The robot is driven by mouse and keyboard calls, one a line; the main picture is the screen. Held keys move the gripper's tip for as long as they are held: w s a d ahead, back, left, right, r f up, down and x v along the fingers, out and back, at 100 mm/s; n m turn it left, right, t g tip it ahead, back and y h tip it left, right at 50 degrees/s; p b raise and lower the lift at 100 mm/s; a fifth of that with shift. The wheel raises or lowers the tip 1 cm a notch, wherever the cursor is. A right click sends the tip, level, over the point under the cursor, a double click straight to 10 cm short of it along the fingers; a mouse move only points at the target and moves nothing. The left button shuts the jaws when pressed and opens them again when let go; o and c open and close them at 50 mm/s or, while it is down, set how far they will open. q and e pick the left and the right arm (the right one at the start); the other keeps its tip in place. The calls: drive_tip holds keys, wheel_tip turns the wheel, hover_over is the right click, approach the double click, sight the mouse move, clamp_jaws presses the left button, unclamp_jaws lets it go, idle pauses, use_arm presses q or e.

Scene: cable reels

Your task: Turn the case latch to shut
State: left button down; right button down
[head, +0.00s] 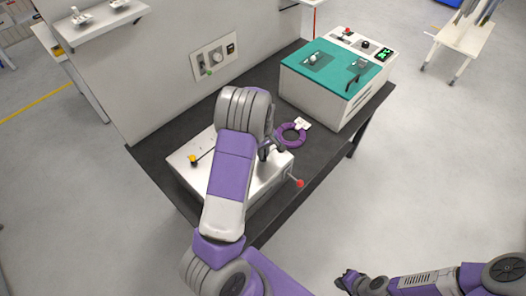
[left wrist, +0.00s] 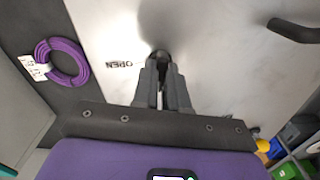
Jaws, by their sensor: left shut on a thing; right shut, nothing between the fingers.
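The case (head: 178,163) is a silver metal box on the dark table, partly hidden behind my left arm. Its top plate (left wrist: 215,75) fills the left wrist view and carries the printed word OPEN, which reads upside down there. The latch (left wrist: 161,54) is a small dark piece on that plate, right of the word. My left gripper (left wrist: 163,88) points at the plate and its fingers are shut on the latch; in the head view it (head: 268,150) is at the case's right part. My right gripper (head: 345,283) is shut and empty, low over the floor, away from the table.
A purple cable coil (head: 281,139) with a white tag lies beside the case. A white machine with a teal top (head: 335,67) stands behind it. A red-ended crank (head: 299,183) sticks out at the case's right side. A wall panel (head: 215,57) is behind.

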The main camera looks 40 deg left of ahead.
use_arm(q)
drive_tip(key=shift+n, duration=1.3)
drive_tip(key=shift+p, duration=0.3)
drive_tip(key=c, duration=1.2)
unclamp_jaws()
drive_tip(key=shift+o, duration=0.2)
drive_tip(key=shift+r, duration=0.1)
wheel_tip(320, 180, up, 8)
drive_tip(key=shift+f, duration=0.25)
drive_tip(key=shift+f, duration=0.1)
